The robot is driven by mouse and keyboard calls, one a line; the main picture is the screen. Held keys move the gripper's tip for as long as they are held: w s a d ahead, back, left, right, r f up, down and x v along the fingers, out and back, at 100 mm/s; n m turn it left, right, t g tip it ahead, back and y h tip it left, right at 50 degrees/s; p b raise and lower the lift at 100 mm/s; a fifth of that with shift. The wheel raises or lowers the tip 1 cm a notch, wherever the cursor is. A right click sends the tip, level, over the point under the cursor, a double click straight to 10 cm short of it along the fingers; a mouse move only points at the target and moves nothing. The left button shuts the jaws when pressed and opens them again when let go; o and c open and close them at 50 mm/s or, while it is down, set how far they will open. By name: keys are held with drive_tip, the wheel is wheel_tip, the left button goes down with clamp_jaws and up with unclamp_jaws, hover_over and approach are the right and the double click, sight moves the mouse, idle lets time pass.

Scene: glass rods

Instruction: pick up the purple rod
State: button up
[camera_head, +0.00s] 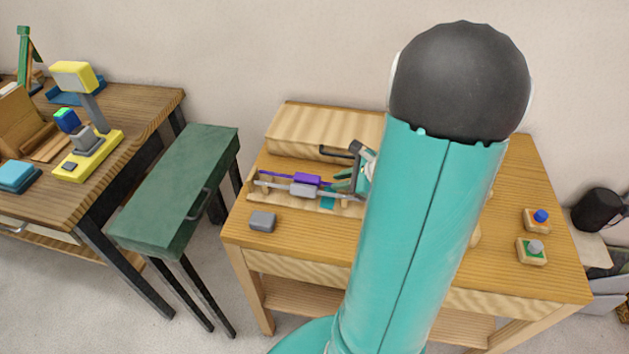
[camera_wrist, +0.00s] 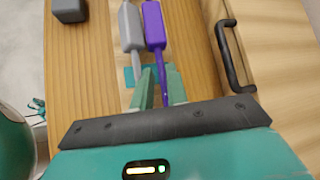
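The purple rod (camera_head: 307,180) lies on a light wooden rack on the table, with a thick block-like middle and thin ends. It also shows in the wrist view (camera_wrist: 154,25). A grey rod (camera_head: 303,191) lies parallel beside it, and in the wrist view it is just left of the purple one (camera_wrist: 131,28). My gripper (camera_wrist: 160,74) has its two green fingers apart. The thin near end of the purple rod shows between the fingers, closer to the right one. I cannot tell whether they touch. My arm hides part of the rack in the head view.
A wooden box with a dark handle (camera_wrist: 229,58) stands close on the right in the wrist view. A grey block (camera_head: 262,221) sits at the table's front left. Two small button blocks are on the right.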

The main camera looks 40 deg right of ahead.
sight(316, 182)
drive_tip(key=shift+x, duration=1.55)
clamp_jaws()
drive_tip(key=shift+r, duration=0.1)
